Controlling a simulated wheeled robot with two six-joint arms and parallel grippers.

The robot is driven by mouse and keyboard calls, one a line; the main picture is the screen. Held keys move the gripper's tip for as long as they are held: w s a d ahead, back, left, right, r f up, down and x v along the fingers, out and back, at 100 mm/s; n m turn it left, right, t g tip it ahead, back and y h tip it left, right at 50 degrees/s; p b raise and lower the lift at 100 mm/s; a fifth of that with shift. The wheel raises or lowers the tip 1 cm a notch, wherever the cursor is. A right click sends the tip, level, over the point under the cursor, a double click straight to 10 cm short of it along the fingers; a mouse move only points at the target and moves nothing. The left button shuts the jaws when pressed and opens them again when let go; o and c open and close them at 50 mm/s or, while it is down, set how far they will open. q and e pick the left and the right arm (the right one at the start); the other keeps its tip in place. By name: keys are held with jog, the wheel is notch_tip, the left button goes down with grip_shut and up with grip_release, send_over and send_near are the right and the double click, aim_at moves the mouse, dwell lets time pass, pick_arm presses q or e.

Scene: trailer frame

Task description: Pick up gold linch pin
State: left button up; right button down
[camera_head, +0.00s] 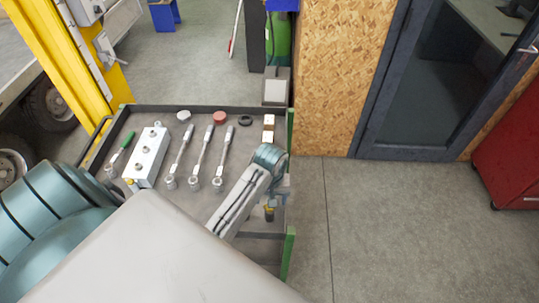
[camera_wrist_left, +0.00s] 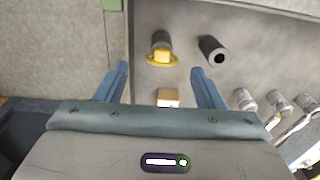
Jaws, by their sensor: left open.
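The gold linch pin (camera_wrist_left: 150,60) lies on the grey tray in the left wrist view, its yellow ring around the base of a dark cylindrical piece. In the head view a small yellow spot (camera_head: 269,206) near the tray's right side appears to be the same pin, partly hidden by my arm. My left gripper (camera_wrist_left: 160,70) is open, its two blue fingers on either side of the pin in the picture. The fingers do not visibly touch it, and the height gap is unclear. My right gripper is not in view.
A dark hollow tube (camera_wrist_left: 212,50) lies just right of the pin. A small wooden block (camera_wrist_left: 168,98) shows between the finger bases. Several socket wrenches (camera_head: 201,160) and a metal block (camera_head: 148,155) lie on the tray (camera_head: 160,112). The tray's raised edge is close on the right.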

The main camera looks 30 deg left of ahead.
aim_at(270, 211)
pick_arm(q)
jog(key=shift+f, duration=0.35)
notch_tip(270, 211, down, 5)
jog(key=p, duration=0.2)
jog(key=shift+s+a+r+p, duration=0.1)
jog(key=shift+r+p, duration=0.05)
jog(key=shift+p, duration=0.15)
jog(key=shift+f, duration=0.4)
jog(key=c, duration=1)
jog(key=shift+o, duration=0.2)
